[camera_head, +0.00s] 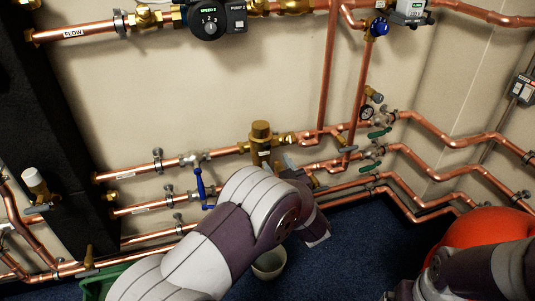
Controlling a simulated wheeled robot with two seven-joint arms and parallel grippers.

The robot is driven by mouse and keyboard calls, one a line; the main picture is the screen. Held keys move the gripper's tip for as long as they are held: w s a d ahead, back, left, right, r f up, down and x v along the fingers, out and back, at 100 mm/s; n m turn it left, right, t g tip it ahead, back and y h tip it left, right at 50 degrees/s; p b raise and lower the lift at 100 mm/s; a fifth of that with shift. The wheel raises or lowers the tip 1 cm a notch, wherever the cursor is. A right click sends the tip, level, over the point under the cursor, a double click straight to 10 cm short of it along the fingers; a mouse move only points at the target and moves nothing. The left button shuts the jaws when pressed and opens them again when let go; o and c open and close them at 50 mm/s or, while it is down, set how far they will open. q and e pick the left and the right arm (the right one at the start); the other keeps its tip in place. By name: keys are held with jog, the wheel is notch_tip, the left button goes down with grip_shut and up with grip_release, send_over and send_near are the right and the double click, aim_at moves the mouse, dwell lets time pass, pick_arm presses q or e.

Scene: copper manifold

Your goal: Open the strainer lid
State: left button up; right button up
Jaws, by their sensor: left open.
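A brass fitting with a round cap (261,129) stands upright on the upper copper return pipe at the centre. It looks like the strainer with its lid on, and a small label is on its body. My left arm comes in from the lower left and covers the pipes below it. My left gripper (297,172) is open just right of and below the brass fitting, apart from it as far as I can see. Its fingers are partly hidden by my wrist. My right arm shows at the lower right, and its fingers cannot be made out.
A blue-handled valve (200,187) hangs left of the brass fitting. Green-handled valves (379,133) and a gauge (367,111) are to the right. A pale bucket (269,264) stands on the blue floor beneath my wrist. A red-orange round object (485,232) is at the right.

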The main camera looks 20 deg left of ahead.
aim_at(267, 147)
pick_arm(q)
jog(key=b+x, duration=0.1)
jog(key=x, duration=0.2)
jog(key=b+x, duration=0.1)
jog(key=x, duration=0.3)
jog(key=shift+w+a+f, duration=0.1)
jog(key=shift+f, duration=0.1)
jog(key=shift+w+a+r, duration=0.15)
jog(key=shift+w+a, duration=0.05)
jog(key=shift+w, duration=0.15)
grip_shut()
